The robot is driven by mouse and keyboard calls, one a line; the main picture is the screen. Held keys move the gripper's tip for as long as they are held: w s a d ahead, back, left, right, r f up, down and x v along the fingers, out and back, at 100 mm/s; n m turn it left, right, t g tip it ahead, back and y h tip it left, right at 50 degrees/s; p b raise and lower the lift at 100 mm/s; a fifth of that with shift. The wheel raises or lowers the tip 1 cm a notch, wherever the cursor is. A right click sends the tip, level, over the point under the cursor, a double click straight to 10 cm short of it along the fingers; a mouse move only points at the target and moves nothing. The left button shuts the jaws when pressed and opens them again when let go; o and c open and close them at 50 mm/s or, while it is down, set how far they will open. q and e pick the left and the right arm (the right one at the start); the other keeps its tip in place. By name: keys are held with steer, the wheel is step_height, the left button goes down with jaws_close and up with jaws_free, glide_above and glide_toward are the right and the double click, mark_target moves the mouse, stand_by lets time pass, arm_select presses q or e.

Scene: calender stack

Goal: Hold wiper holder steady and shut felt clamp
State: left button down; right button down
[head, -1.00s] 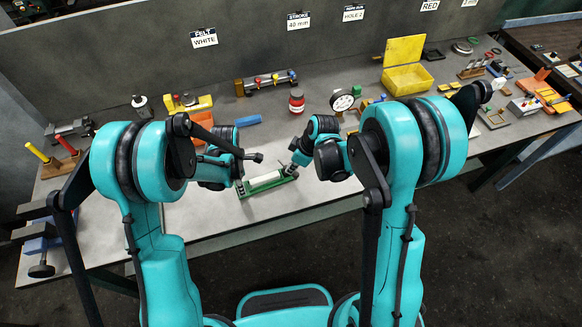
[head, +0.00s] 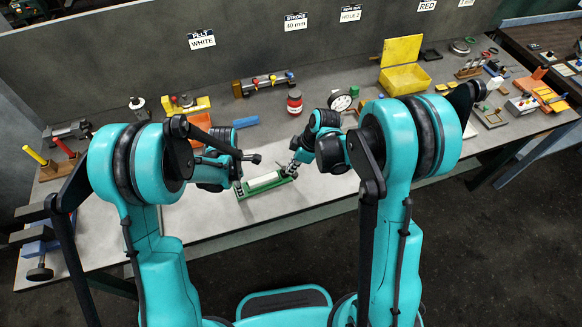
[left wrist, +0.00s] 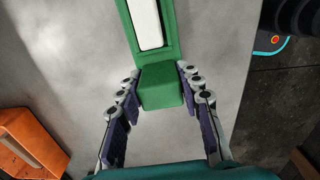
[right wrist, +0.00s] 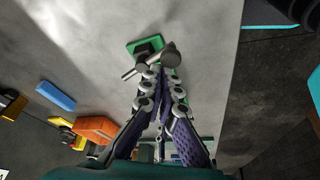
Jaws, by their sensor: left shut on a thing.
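The green wiper holder (head: 268,187) lies on the bench in front of me, with a white felt strip (left wrist: 147,24) along its top. My left gripper (left wrist: 158,80) has its fingers on both sides of the holder's green end block (left wrist: 162,88) and is shut on it. My right gripper (right wrist: 160,72) is over the holder's other end; its fingers are close together and look shut. A grey metal clamp lever (right wrist: 141,66) with a round end shows at the right fingertips, above a green part of the holder. Whether the fingertips touch the lever is unclear.
A red jar (head: 294,101) and a dial gauge (head: 340,101) stand behind the holder. A blue bar (head: 246,121) lies behind my left gripper. A yellow open box (head: 404,78) is farther right. The bench around the holder is mostly clear; its front edge is close.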

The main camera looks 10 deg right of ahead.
steer(key=n, duration=0.2)
steer(key=w+d+n+g, duration=0.1)
steer(key=n, duration=0.1)
steer(key=n+g, duration=0.1)
steer(key=n, duration=0.1)
steer(key=shift+w+d, duration=0.2)
steer(key=shift+w, duration=0.05)
steer(key=shift+w+d, duration=0.1)
steer(key=shift+w, duration=0.4)
stand_by(0.4)
stand_by(1.3)
steer(key=shift+s+a, duration=0.25)
steer(key=shift+a, duration=0.5)
steer(key=shift+s+a+r, duration=0.1)
steer(key=shift+s+a, duration=0.05)
steer(key=shift+a, duration=0.35)
steer(key=a, duration=0.2)
steer(key=s+a, duration=0.1)
steer(key=shift+a+r, duration=0.1)
steer(key=shift+r, duration=0.2)
steer(key=v, duration=1)
steer(key=shift+w+d, duration=0.25)
